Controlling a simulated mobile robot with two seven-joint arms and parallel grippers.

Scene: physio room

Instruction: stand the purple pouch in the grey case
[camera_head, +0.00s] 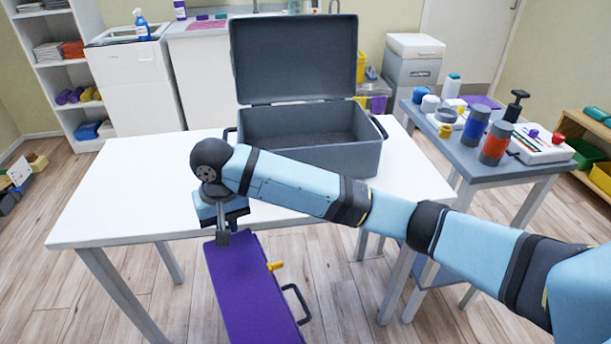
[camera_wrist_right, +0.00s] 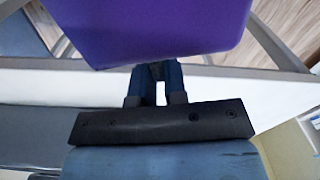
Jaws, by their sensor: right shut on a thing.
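The purple pouch (camera_head: 243,283) is a long flat box shape with a dark handle and a yellow tab on its right side. It hangs tilted in front of the white table's near edge. My right gripper (camera_head: 223,237) is shut on the pouch's upper end. In the right wrist view the fingers (camera_wrist_right: 157,77) meet the edge of the pouch (camera_wrist_right: 150,25). The grey case (camera_head: 310,152) stands on the table with its lid (camera_head: 295,58) raised at the back. The visible part of its inside looks empty; my right arm crosses its lower front. My left gripper is in neither view.
The white table (camera_head: 120,205) is bare left of the case. A grey side table (camera_head: 445,140) on the right holds bottles, rolls and a white box. Shelves and cabinets stand along the back. Wooden floor is clear in front.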

